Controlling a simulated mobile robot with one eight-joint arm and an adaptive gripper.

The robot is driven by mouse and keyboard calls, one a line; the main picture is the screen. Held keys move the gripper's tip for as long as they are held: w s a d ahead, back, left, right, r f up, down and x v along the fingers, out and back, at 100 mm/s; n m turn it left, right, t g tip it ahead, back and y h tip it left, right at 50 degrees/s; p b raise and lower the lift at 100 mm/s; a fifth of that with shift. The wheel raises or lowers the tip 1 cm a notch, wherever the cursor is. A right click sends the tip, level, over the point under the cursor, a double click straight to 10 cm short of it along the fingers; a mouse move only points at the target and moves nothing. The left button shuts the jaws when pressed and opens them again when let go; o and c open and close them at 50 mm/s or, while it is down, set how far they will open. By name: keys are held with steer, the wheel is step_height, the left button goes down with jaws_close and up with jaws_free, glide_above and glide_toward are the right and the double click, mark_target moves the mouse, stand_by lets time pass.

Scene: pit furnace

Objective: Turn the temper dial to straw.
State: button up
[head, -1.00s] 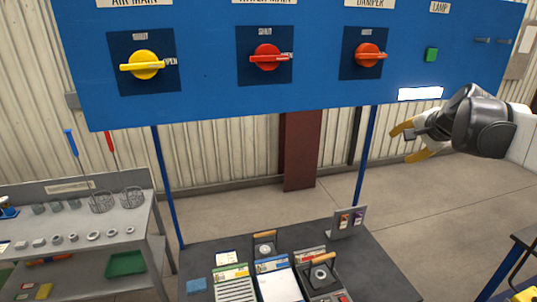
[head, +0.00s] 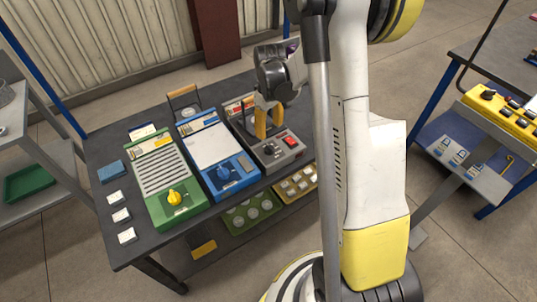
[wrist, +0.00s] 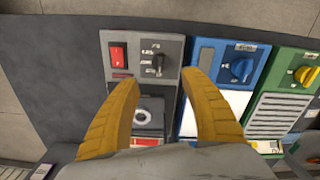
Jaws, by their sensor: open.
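Three dial units lie side by side on the dark bench. The grey unit (head: 281,152) has a small dark dial (wrist: 158,62) and a red rocker switch (wrist: 118,56). The blue unit (head: 228,176) has a blue dial (wrist: 241,70). The green unit (head: 172,207) has a yellow dial (head: 174,198). The dial markings are too small to read, so I cannot tell which is the temper dial. My gripper (head: 267,124) is open and empty above the grey unit. In the wrist view its fingertips (wrist: 160,77) frame the grey unit, with the dark dial just beyond them.
White cards (head: 121,215) and a blue block (head: 111,171) lie on the bench's left. A lower shelf holds trays (head: 250,213). A cart with a yellow box (head: 504,110) stands at the right. A grey rack (head: 50,190) stands at the left.

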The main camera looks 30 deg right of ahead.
mark_target(269, 146)
step_height(269, 146, down, 11)
steer(key=b, duration=0.4)
steer(key=shift+r, duration=0.2)
jaws_close()
steer(key=shift+m, duration=0.4)
steer(key=m, duration=0.3)
steer(key=shift+b, duration=0.3)
steer(key=shift+m, duration=2)
